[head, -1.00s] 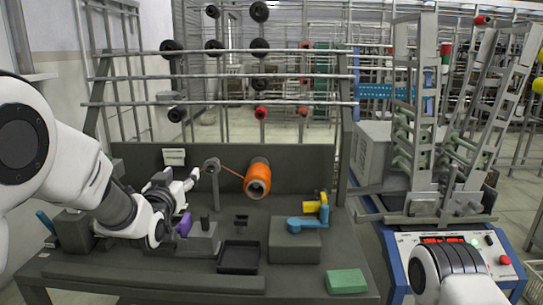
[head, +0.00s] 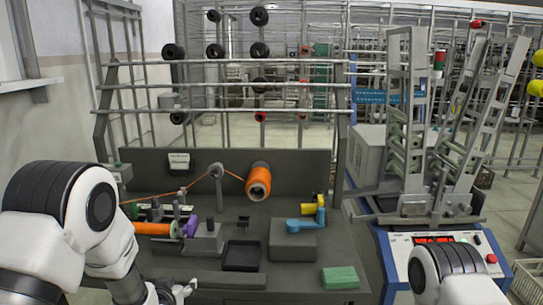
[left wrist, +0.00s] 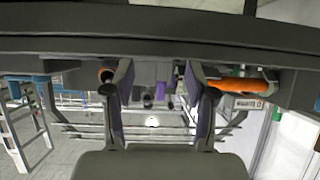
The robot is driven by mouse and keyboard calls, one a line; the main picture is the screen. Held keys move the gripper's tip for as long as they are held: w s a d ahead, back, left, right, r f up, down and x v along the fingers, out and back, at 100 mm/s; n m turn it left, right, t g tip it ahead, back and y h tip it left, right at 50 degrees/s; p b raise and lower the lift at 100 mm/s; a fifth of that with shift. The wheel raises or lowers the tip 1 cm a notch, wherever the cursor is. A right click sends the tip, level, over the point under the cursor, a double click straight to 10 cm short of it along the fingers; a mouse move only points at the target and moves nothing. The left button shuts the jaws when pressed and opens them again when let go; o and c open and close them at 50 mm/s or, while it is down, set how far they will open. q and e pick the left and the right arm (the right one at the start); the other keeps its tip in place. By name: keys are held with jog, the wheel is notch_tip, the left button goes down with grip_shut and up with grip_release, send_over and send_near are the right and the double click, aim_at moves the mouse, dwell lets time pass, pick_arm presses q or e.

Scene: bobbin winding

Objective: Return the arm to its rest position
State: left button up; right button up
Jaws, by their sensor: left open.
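My left arm comes in from the left in the head view. Its gripper (head: 180,291) is low at the bottom edge, in front of the workbench (head: 205,279), and partly cut off. In the left wrist view the gripper (left wrist: 160,85) shows two spread fingers with nothing between them. An orange wound bobbin (head: 153,229) lies level at the left of the bench, beside a purple part (head: 189,226); the bobbin also shows in the left wrist view (left wrist: 236,85). My right arm shows at the lower right, with its gripper out of view.
An orange spool (head: 258,182) stands at the back; its thread runs through a guide (head: 216,170) to the left. A black tray (head: 241,256), a blue and yellow tool (head: 306,222) and a green block (head: 340,278) are on the bench. A control panel (head: 436,250) is at right.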

pick_arm(q)
jog(key=s+a+f+g+p, duration=0.15)
jog(key=s+f+g, duration=0.25)
jog(key=s+f, duration=0.7)
jog(key=s+f+g+p, duration=0.1)
jog(key=s+f+g, duration=0.2)
jog(key=s, duration=1.1)
jog(key=s+f+g+p, duration=0.1)
jog(key=s+f+g, duration=0.2)
jog(key=s, duration=1.2)
jog(key=shift+a+g+p, duration=0.15)
jog(key=shift+g+p, duration=0.15)
jog(key=shift+g, duration=0.9)
